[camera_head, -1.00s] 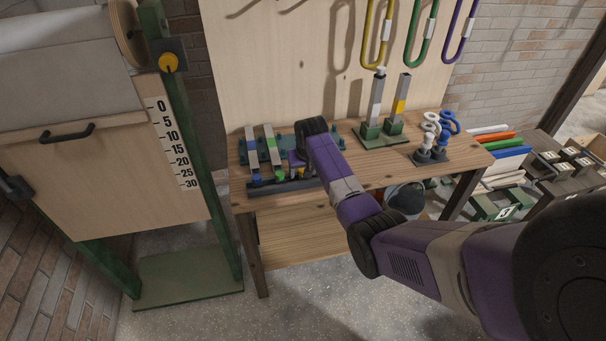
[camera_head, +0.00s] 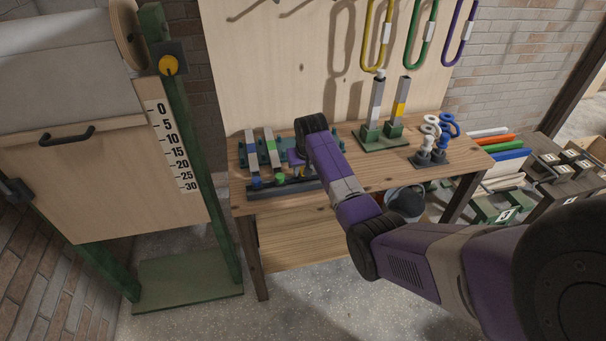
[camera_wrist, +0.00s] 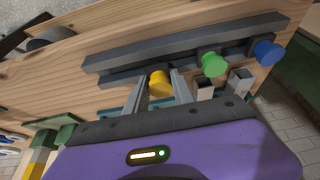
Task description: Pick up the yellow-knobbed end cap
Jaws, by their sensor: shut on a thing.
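The yellow-knobbed end cap (camera_wrist: 160,82) shows in the wrist view between the two fingers of my gripper (camera_wrist: 158,90). The fingers are shut on it, and only its yellow knob is visible. It lies close to the near edge of a dark grey rail (camera_wrist: 195,46); I cannot tell whether it touches the rail.
A green knob (camera_wrist: 213,64) and a blue knob (camera_wrist: 265,52) sit to the right along the rail. On the workbench (camera_head: 370,180) stand green-based posts (camera_head: 375,125) and a stand with white and blue rings (camera_head: 440,130). A bucket (camera_head: 405,203) is below.

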